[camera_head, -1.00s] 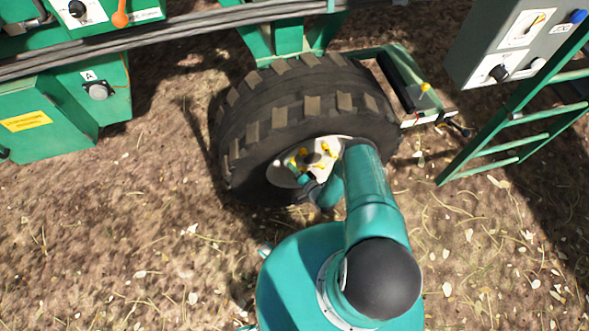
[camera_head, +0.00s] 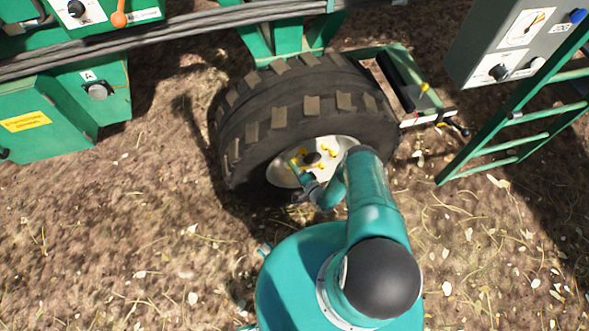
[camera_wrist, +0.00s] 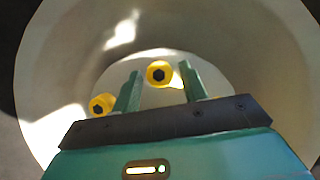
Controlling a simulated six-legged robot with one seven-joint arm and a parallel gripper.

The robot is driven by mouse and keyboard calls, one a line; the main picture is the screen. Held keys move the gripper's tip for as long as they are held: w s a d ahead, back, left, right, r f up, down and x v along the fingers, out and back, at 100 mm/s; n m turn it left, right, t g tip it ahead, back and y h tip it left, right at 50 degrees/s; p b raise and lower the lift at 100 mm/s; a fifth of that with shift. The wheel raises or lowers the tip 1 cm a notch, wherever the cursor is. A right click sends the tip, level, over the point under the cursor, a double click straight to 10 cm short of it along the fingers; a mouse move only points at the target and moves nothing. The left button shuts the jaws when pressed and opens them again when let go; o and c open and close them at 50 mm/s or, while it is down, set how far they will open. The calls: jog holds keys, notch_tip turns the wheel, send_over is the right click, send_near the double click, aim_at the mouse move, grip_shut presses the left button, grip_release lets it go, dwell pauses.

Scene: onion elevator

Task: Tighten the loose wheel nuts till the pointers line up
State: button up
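The big black wheel (camera_head: 290,112) stands in the middle of the head view, with a pale rim (camera_head: 335,180) facing me. Several small yellow wheel nuts (camera_head: 322,166) sit around its dark hub centre. In the wrist view one yellow nut (camera_wrist: 159,73) with a dark centre shows between my fingertips, and another yellow nut (camera_wrist: 102,105) lies to the left, outside the left finger. My gripper (camera_wrist: 160,76) is open, its two green fingers apart. I cannot tell whether they touch the nut. In the head view my gripper (camera_head: 299,172) is at the rim, partly hidden. Pointer alignment is too small to read.
A green ladder (camera_head: 520,116) and a grey control box (camera_head: 515,45) stand right of the wheel. Green machine boxes (camera_head: 45,115) stand at the left. A green bracket with a black roller (camera_head: 397,82) is close to the wheel's right. Open soil (camera_head: 120,240) lies at lower left.

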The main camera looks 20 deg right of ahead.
jog(key=shift+o, duration=0.2)
jog(key=shift+s, duration=0.15)
jog(key=v, duration=1.3)
jog(key=shift+s, duration=0.3)
jog(key=shift+s+d, duration=0.1)
jog(key=shift+d, duration=0.05)
